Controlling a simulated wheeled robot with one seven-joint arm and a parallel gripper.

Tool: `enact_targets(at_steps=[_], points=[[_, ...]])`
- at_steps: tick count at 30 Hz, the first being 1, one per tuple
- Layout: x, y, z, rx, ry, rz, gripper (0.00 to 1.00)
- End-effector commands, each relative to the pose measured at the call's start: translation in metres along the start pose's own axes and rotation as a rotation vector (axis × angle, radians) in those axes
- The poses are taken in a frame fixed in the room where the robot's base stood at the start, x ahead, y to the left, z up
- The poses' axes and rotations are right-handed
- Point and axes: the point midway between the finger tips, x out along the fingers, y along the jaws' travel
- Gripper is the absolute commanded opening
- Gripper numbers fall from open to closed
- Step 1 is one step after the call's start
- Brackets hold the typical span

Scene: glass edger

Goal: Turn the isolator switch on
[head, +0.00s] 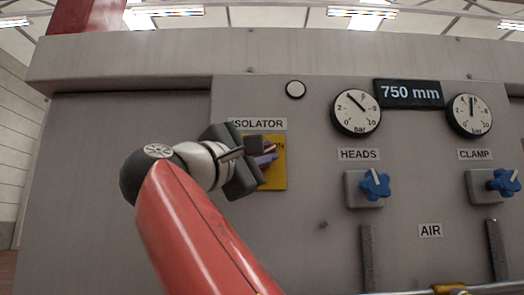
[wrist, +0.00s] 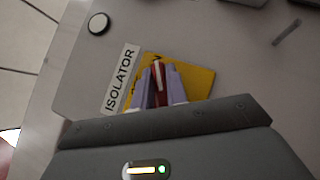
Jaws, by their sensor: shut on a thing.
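The isolator switch has a yellow plate (head: 277,178) under the "ISOLATOR" label, on the left part of the grey panel. In the wrist view the yellow plate (wrist: 197,82) lies behind my fingers, and a red handle (wrist: 159,78) stands between them. My gripper (head: 266,159) is at the plate, and its two purple-grey fingers also show in the wrist view (wrist: 160,88). They are shut on the red handle. In the head view my gripper hides most of the handle. Markings on the plate are mostly covered, so I cannot read the switch position.
Right of the isolator are the blue HEADS knob (head: 375,185) and the blue CLAMP knob (head: 504,182). Two gauges and a "750 mm" display (head: 409,93) sit above them. A round white lamp (head: 296,89) is above the isolator. Vertical bars (head: 368,258) stand below the knobs.

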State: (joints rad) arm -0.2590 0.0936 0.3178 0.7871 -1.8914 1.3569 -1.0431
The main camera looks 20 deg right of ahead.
Motion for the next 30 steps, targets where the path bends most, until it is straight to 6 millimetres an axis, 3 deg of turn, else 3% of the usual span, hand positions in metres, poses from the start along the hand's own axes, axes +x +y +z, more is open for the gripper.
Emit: enact_targets(at_steps=[9,10,15,24,30], points=[[0.000,0.000,0.000,0.003,0.000,-0.002,0.00],[0.000,0.000,0.000,0.003,0.000,-0.002,0.16],[0.000,0.000,0.000,0.002,0.000,-0.002,0.36],[-0.002,0.000,0.000,0.002,0.001,-0.001,0.36],[-0.029,0.000,0.000,0.003,0.004,0.001,0.36]])
